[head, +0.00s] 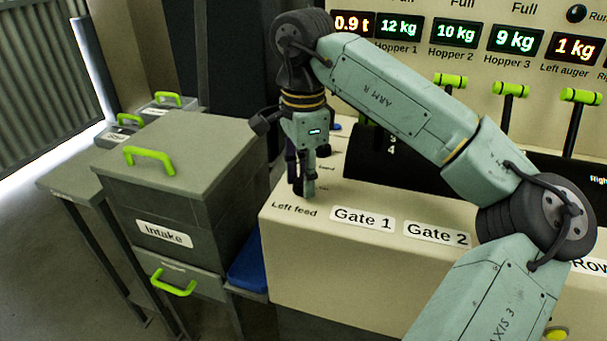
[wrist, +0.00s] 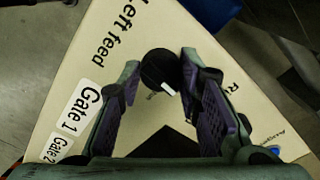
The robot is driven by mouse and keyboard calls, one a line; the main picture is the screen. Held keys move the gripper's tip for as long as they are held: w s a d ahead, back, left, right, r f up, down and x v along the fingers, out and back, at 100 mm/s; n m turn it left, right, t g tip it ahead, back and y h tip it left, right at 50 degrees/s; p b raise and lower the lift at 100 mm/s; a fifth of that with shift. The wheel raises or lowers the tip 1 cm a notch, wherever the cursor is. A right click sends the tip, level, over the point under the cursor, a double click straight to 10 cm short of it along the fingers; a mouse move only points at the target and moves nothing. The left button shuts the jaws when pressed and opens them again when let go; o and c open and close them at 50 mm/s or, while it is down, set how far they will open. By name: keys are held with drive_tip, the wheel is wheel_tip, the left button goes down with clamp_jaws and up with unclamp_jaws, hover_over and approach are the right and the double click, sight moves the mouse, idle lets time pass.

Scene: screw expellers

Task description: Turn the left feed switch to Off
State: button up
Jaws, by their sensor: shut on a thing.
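The left feed switch is a round black knob (wrist: 157,66) with a white pointer mark, seen in the wrist view. The mark points down and slightly right in that picture. My gripper (wrist: 160,75) has its two fingers on either side of the knob, shut on it. In the head view my gripper (head: 303,190) points straight down onto the console top, just behind the "Left feed" label (head: 294,210). There the knob is hidden by the fingers. The position words around the knob are partly covered, and I cannot read which one the mark meets.
Gate 1 (head: 363,220) and Gate 2 (head: 436,233) labels are on the console front edge. Green-handled levers (head: 511,89) and lit displays (head: 399,28) stand behind, partly behind my arm. A grey Intake box (head: 190,190) is left of the console.

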drive_tip(key=shift+n, duration=0.6)
drive_tip(key=o, duration=1.2)
drive_tip(key=shift+r, duration=0.1)
wheel_tip(320, 180, up, 12)
drive_tip(key=shift+f, duration=0.1)
